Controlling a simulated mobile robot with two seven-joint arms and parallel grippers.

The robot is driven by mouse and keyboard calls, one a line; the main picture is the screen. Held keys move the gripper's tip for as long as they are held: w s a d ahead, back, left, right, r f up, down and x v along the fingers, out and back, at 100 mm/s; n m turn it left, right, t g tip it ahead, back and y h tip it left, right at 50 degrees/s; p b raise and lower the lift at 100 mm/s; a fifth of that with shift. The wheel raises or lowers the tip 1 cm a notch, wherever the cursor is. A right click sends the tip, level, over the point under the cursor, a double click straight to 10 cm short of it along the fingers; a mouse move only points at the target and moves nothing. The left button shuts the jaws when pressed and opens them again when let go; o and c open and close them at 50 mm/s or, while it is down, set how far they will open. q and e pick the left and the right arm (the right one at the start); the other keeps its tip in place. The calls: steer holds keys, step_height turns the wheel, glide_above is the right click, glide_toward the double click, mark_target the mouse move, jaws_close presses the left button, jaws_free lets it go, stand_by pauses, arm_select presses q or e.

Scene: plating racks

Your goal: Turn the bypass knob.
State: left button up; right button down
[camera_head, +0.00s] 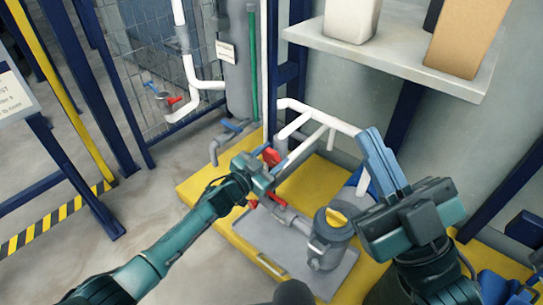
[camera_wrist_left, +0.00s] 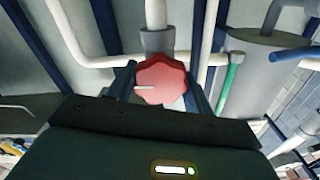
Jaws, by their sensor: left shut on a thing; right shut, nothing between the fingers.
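A red lobed knob (camera_head: 271,157) sits on the white pipework above the yellow platform. In the left wrist view the knob (camera_wrist_left: 163,80) is large, with a short white mark on its face pointing left. My left gripper (camera_head: 265,162) is at the knob, with one finger on either side, shut on it. In the head view the gripper hides part of the knob. My right gripper (camera_head: 372,140) is shut and empty, raised at the right, well apart from the knob.
A grey pump-like unit (camera_head: 330,238) stands on a grey tray (camera_head: 250,238) on the yellow platform (camera_head: 196,187). Another red handle (camera_head: 174,100) is on pipes by the mesh fence. A shelf (camera_head: 400,62) with containers hangs at the upper right. Floor at left is clear.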

arm_select(q)
steer(key=o, duration=1)
arm_select(e)
steer(key=shift+r, duration=0.1)
arm_select(q)
steer(key=shift+s+a, duration=0.1)
steer(key=shift+p+v, duration=2.85)
steer(key=shift+v, duration=3.65)
arm_select(e)
step_height(320, 180, down, 7)
steer(key=m+g+h, duration=0.1)
steer(key=m+h, duration=0.5)
steer(key=shift+s+a+r+g, duration=0.15)
steer(key=shift+s+a+g, duration=0.2)
steer(key=shift+s+g, duration=0.05)
